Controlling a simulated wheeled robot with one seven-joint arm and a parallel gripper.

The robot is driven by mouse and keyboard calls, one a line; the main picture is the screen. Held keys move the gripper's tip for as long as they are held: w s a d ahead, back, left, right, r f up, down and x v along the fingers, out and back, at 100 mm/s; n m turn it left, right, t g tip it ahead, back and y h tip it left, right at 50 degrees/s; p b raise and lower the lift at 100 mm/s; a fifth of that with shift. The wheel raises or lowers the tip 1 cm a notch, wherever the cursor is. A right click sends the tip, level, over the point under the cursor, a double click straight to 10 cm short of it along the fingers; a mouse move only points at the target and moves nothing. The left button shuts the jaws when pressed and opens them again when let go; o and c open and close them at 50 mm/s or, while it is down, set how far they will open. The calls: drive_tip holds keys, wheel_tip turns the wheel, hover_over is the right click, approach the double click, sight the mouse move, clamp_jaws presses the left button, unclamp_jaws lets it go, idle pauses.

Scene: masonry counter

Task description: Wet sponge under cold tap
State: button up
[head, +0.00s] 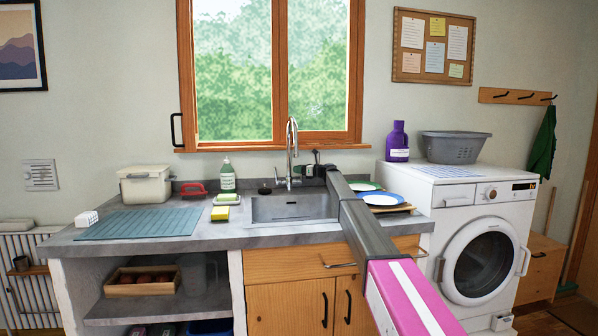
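The tap (292,145) is a tall chrome one with a curved neck, standing at the back of the grey sink (290,208). My gripper (316,171) is small and dark at the far end of my arm, over the back right of the sink and right of the tap. It appears apart from the sponge. Its fingers are too small and partly hidden to tell open from shut. I see no water running.
A blue-green drying mat (140,224), red-handled brush (193,188) and cream bin (145,187) are left. Plates (381,199) stand right of the sink, beside my arm.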

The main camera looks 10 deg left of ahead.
clamp_jaws()
drive_tip(key=shift+s, duration=0.1)
drive_tip(key=shift+s+d+n+y, duration=0.15)
drive_tip(key=shift+s+n+y, duration=0.3)
drive_tip(key=shift+n, duration=0.3)
drive_tip(key=shift+s+d+n+y, duration=0.1)
drive_tip(key=shift+s+n+y, duration=0.3)
drive_tip(key=shift+n, duration=0.35)
unclamp_jaws()
drive_tip(key=shift+t, duration=0.3)
drive_tip(key=shift+w, duration=0.1)
